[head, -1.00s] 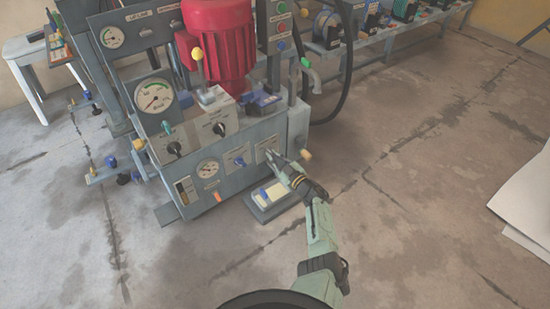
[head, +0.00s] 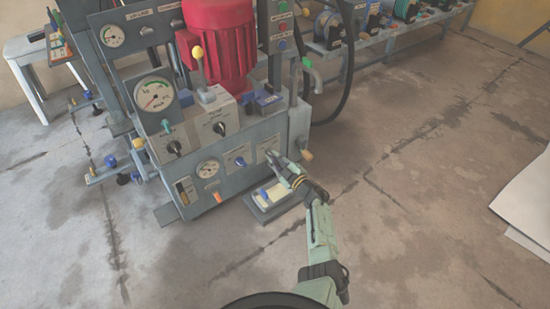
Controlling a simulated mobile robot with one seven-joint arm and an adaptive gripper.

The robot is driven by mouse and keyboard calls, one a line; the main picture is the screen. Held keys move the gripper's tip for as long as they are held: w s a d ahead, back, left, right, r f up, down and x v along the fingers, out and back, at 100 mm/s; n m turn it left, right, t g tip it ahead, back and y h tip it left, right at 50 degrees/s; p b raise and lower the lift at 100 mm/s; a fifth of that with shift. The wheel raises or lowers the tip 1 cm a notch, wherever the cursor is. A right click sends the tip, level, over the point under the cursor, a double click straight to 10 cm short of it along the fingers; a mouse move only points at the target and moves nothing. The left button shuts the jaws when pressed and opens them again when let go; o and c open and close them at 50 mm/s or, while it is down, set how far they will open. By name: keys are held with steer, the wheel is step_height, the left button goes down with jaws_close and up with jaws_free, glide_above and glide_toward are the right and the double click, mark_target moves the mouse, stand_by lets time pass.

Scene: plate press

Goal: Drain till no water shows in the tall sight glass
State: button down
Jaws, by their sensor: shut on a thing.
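A tall narrow sight glass (head: 182,192) sits at the lower left of the press's front panel. It shows as a dark and yellowish strip, too small for me to tell a water level. My gripper (head: 275,160) reaches the right end of the same panel, below a small white label. It is shut on a small part there, which the fingers hide; I cannot tell its shape or how far it is turned. Below the gripper, a low tray (head: 262,213) stands on the floor with a pale and blue item in it.
The grey press (head: 225,150) carries a red motor (head: 215,45), dials, a lever and several knobs. An orange-tipped handle (head: 306,155) sticks out right of my gripper. A bench (head: 400,40) stands behind.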

steer(key=c, duration=1.7)
jaws_free()
steer(key=shift+o, duration=0.2)
